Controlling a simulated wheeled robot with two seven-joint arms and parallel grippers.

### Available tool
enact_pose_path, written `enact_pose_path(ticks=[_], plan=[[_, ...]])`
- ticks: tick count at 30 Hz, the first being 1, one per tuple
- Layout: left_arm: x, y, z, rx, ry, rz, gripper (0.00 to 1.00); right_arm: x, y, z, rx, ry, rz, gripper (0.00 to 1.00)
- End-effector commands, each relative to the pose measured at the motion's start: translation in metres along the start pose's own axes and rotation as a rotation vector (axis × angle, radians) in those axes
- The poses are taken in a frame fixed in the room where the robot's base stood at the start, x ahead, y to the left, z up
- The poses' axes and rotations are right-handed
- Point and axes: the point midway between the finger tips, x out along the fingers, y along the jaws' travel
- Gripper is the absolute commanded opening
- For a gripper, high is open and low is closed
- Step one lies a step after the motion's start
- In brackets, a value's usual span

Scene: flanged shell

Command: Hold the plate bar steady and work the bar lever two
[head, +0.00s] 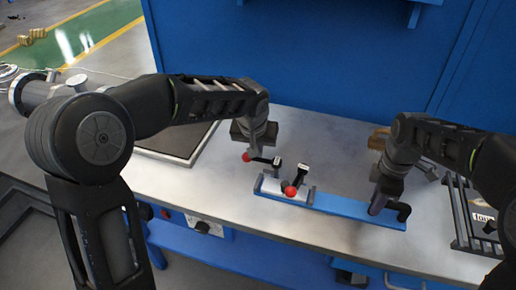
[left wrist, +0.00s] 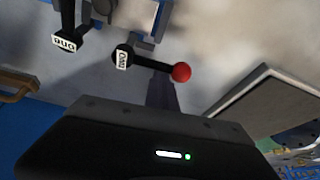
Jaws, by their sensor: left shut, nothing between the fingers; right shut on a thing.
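The blue plate bar (head: 340,206) lies on the bench top with a silver section at its left end. My right gripper (head: 377,207) is shut on the bar near its right end. Bar lever two (head: 264,160), a black arm with a red ball, lies pointing left, away from the bar. Its "two" label shows in the left wrist view (left wrist: 123,59). My left gripper (head: 256,153) is shut and empty, right at this lever near the ball; I cannot tell whether it touches. Lever one (head: 301,177) stands to the right, its red ball toward the front.
A dark framed panel (head: 178,146) lies on the bench at left. A slotted rack (head: 466,215) stands at the right. A brown block (head: 378,138) is behind my right arm. A blue wall closes the back.

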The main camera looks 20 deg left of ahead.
Motion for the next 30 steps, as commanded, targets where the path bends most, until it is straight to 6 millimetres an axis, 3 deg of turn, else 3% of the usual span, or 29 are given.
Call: enact_pose_path(ticks=[11,30], plan=[[-0.002,0.0,0.01,-0.135,-0.005,-0.052,0.0,0.0,0.0,0.001,0.002,-0.002,-0.001,0.0],[-0.014,0.008,0.041,-0.69,-0.004,-0.258,0.0,0.0,0.0,0.002,0.003,-0.002,-0.001,0.0]])
